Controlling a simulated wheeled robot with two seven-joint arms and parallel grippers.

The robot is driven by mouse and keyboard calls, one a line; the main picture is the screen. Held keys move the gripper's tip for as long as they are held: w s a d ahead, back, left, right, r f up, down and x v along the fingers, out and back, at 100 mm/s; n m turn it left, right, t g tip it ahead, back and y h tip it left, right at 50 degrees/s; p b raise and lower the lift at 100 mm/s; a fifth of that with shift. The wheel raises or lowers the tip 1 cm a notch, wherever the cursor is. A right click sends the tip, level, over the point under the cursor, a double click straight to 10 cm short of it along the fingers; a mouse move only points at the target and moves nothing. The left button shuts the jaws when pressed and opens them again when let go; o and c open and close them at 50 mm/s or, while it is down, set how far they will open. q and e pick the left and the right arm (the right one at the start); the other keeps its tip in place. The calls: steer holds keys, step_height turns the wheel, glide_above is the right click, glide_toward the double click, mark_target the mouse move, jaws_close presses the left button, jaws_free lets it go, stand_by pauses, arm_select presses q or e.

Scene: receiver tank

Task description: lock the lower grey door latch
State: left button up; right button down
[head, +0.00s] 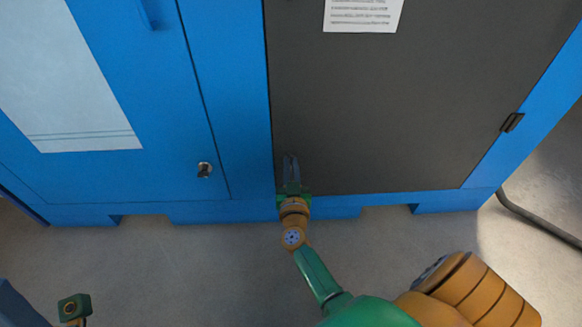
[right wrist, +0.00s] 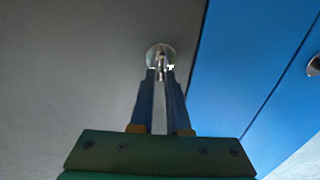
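The lower grey door latch (right wrist: 153,52), a round silver piece with a small handle, sits near the edge of the grey door (head: 400,100). In the head view my right gripper (head: 291,158) is at the door's lower left corner and hides the latch. In the right wrist view its fingers (right wrist: 160,76) are close together, with the latch handle between their tips. They appear shut on it. A green block of my left gripper (head: 74,306) shows at the lower left of the head view. Its fingers cannot be made out.
A black hinge (head: 512,122) is at the grey door's right edge. A dark pipe or cable (head: 535,218) lies at the right. The floor in front is mostly clear.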

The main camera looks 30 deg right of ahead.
steer(key=shift+s+f, duration=0.1)
stand_by(0.3)
steer(key=shift+m, duration=0.3)
steer(key=shift+s+d+f+m, duration=0.15)
steer(key=shift+f+m, duration=0.1)
steer(key=shift+m, duration=2.6)
steer(key=shift+d+f+m, duration=0.1)
steer(key=shift+f+m, duration=0.1)
steer(key=shift+m, duration=2.7)
steer(key=shift+s+d+f+m, duration=0.15)
steer(key=shift+f+m, duration=0.1)
steer(key=shift+m, duration=2.6)
steer(key=shift+w, duration=0.1)
